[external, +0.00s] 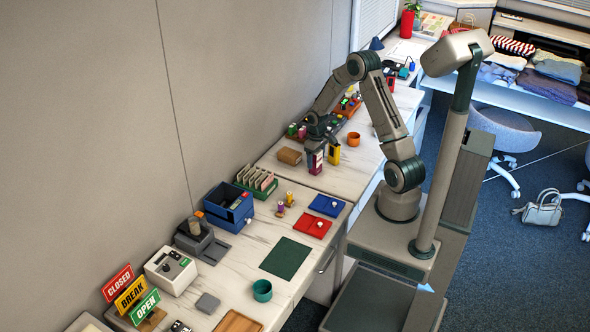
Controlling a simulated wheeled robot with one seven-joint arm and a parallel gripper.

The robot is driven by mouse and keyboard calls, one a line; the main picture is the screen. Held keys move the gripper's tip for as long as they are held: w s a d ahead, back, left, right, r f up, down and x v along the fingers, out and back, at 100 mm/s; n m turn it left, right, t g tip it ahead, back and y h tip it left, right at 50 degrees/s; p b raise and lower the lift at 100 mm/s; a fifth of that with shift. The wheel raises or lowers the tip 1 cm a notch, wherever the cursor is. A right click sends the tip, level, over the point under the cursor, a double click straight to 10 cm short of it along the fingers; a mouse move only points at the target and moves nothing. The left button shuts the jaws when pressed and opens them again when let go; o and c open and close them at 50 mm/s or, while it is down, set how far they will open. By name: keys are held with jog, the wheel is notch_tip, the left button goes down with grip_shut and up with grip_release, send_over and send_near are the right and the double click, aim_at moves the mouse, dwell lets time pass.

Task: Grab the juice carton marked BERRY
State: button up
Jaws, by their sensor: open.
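A purple carton (315,163) with a pale band stands upright on the white marbled counter, near the front edge of its far section. Its lettering is too small to read, so I cannot tell whether it says BERRY. A yellow carton (334,155) with a dark patch stands close to its right. My gripper (317,147) points down at the top of the purple carton and is open. The fingers partly cover the carton's top. I cannot tell whether they touch it or how far they reach around it.
A brown block (289,156) lies left of the purple carton. An orange cup (354,139) stands to the right. An orange tray (348,108) with small items is behind. Nearer are a green card rack (257,190), a blue bin (229,214) and red and blue pads.

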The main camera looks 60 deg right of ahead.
jog(key=shift+f, duration=0.25)
jog(key=c, duration=1.2)
